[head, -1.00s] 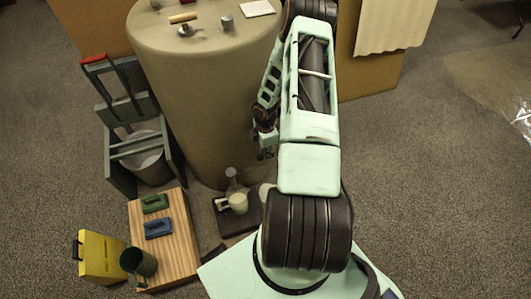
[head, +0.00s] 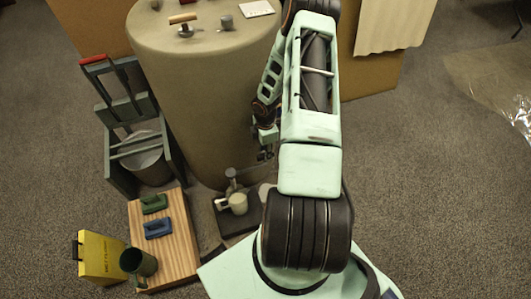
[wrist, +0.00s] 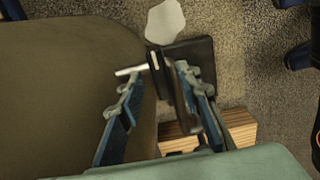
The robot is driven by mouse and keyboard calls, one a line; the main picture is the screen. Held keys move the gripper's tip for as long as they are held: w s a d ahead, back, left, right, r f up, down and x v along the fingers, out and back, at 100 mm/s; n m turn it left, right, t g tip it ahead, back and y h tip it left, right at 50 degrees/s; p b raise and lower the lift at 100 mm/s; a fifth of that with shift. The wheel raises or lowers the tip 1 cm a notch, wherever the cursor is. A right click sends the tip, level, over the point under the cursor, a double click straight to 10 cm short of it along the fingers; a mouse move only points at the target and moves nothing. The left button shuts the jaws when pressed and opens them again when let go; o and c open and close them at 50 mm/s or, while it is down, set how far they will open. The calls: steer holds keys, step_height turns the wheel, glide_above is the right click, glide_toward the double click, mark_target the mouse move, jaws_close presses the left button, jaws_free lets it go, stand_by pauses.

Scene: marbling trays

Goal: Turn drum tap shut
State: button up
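The large beige drum (head: 205,100) stands in the middle of the head view. Its small tap (head: 231,178) shows low at the drum's base, above a cream mug (head: 238,204) on a dark tray (head: 225,222). My gripper (head: 265,155) is beside the drum, just above and right of the tap. In the wrist view, my two blue fingers (wrist: 158,82) are spread apart. The tap's metal stem (wrist: 130,70) and dark handle (wrist: 162,74) show between and near the fingertips; the handle lies closer to the right finger. I cannot tell whether either finger touches it.
A wooden board (head: 177,262) with green and blue tools lies left of the tray. A dark green cup (head: 138,262) and a yellow box (head: 101,257) stand by it. A grey rack (head: 118,165) with a bucket is left of the drum.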

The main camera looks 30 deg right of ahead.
step_height(320, 180, up, 10)
steer(key=shift+r, duration=0.2)
stand_by(0.3)
